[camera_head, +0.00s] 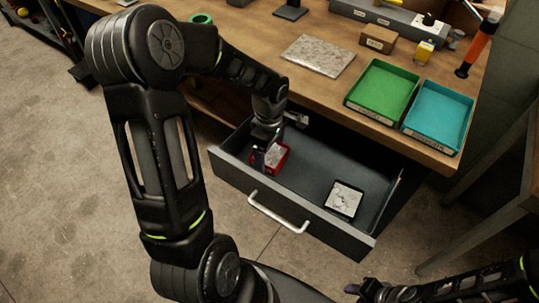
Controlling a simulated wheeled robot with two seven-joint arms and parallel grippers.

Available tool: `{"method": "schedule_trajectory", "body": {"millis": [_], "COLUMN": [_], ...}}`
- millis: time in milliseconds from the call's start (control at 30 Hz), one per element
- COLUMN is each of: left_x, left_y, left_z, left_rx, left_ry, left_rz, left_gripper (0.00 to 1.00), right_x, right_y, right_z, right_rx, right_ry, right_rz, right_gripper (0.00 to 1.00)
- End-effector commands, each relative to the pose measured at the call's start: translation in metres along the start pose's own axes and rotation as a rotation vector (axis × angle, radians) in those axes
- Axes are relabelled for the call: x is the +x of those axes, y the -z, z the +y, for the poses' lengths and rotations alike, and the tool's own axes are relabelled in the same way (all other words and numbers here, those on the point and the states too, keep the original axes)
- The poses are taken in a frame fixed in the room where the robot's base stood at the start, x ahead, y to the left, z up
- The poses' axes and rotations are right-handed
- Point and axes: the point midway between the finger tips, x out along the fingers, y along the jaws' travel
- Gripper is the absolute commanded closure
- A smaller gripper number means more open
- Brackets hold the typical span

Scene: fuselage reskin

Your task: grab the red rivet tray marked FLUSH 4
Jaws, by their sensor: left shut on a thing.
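A small red tray (281,159) with pale contents is in the left part of the open drawer (320,165). Its marking cannot be read here. My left gripper (262,158) reaches down into the drawer and is shut on the tray's left side. The gripper and wrist hide part of the tray. I cannot tell whether the tray touches the drawer floor. My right gripper (358,290) is at the bottom edge, right of centre, away from the drawer. Its fingers are too dark and small to tell open or shut.
A black tray (344,199) with pale contents lies in the drawer's right part. The drawer has a white handle (279,212). On the bench above are a green tray (382,92), a teal tray (438,115) and a grey speckled plate (318,55). The drawer's middle is clear.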

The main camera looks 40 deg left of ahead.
Motion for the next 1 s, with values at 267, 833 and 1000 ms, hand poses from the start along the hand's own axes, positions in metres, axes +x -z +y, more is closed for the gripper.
{"method": "schedule_trajectory", "body": {"millis": [267, 833, 1000], "left_x": [-0.054, -0.084, -0.084], "left_y": [0.000, 0.000, 0.000], "left_z": [0.001, 0.000, 0.000], "left_rx": [-0.001, 0.000, 0.000], "left_ry": [-0.006, 0.000, 0.000], "left_rz": [0.001, 0.000, 0.000], "left_gripper": [0.76, 0.76, 0.76], "right_x": [-0.001, -0.001, -0.001], "right_y": [0.000, 0.000, 0.000], "right_z": [0.000, 0.000, 0.000], "right_rx": [0.000, 0.000, 0.000], "right_ry": [0.000, 0.000, 0.000], "right_rz": [0.000, 0.000, 0.000], "right_gripper": [0.64, 0.64, 0.64]}}
